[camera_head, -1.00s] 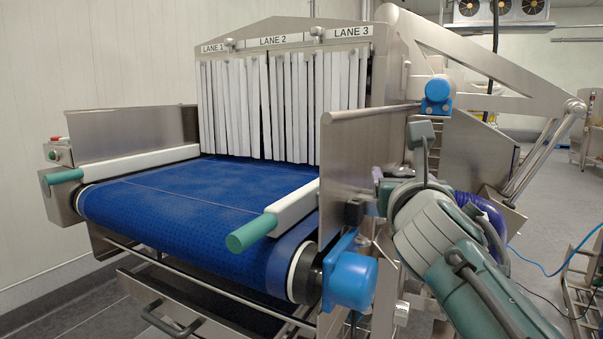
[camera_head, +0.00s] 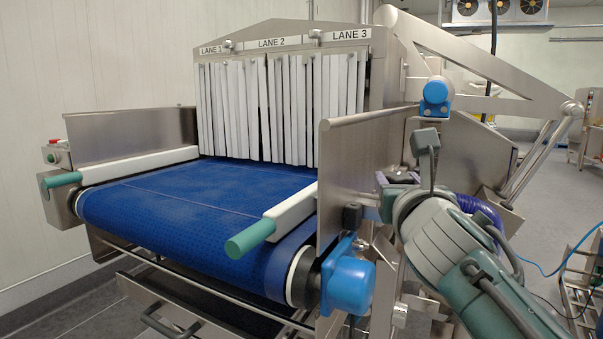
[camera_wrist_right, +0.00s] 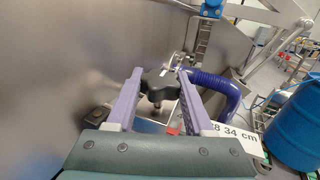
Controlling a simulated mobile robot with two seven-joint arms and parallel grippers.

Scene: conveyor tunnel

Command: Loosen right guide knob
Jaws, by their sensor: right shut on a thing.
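The black lobed guide knob (camera_wrist_right: 157,84) shows in the right wrist view between the two purple fingers of my right gripper (camera_wrist_right: 160,76). The fingers are shut on it from both sides. In the head view my right gripper (camera_head: 394,179) is beside the outer face of the steel side panel (camera_head: 352,165), and the gripped knob is hard to make out there. The white guide rail with a green end (camera_head: 250,238) lies over the right edge of the belt. My left gripper is not in view.
The blue belt (camera_head: 180,195) is empty and runs to white strip curtains (camera_head: 285,105). A purple hose (camera_wrist_right: 220,88) passes close to the gripper. A blue drum (camera_wrist_right: 295,128) stands right.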

